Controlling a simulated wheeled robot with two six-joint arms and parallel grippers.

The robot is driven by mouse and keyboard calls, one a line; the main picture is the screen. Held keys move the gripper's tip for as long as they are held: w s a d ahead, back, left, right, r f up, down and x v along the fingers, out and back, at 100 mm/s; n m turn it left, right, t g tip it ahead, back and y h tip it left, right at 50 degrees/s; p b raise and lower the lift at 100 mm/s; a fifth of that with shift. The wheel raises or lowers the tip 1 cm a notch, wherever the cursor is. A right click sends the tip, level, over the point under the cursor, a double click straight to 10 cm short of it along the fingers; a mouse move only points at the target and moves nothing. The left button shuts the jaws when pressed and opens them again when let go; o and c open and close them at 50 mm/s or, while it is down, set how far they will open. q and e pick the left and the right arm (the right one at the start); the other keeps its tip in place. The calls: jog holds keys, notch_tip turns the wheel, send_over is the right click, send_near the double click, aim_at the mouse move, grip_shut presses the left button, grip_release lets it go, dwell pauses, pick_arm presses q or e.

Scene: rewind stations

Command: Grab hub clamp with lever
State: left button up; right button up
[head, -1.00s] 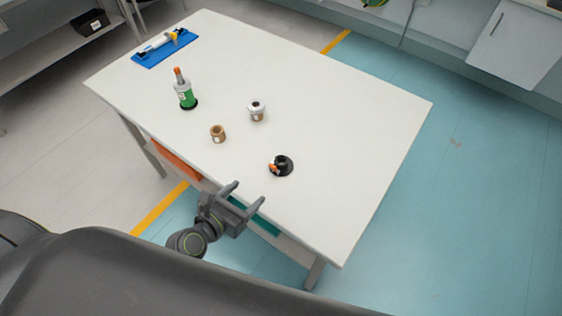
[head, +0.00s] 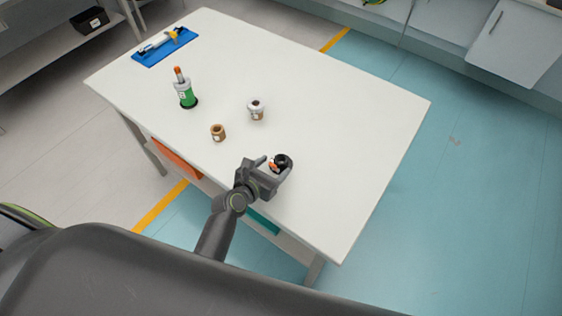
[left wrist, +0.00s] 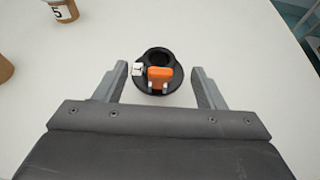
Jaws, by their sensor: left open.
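The hub clamp (head: 284,160) is a black round piece with an orange lever, standing on the white table near its front edge. In the left wrist view the clamp (left wrist: 158,60) shows its dark open bore, with the orange lever (left wrist: 160,75) on the near side and a small white tag at its left. My left gripper (head: 274,168) is open at the clamp. In the left wrist view its two fingers (left wrist: 158,88) stand on either side of the clamp, with a gap on each side. My right gripper is not in view.
On the white table (head: 350,130) stand a brown spool (head: 217,132), a white-and-brown spool (head: 256,110) and a green bottle-like post with an orange tip (head: 186,92). A blue mat (head: 150,57) with a tool lies at the far left corner. The table's right side is clear.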

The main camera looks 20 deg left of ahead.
pick_arm(q)
jog(key=shift+x, duration=1.6)
jog(key=shift+a, duration=0.1)
jog(key=shift+r, duration=0.1)
jog(key=c, duration=1.2)
jog(key=shift+r, duration=0.1)
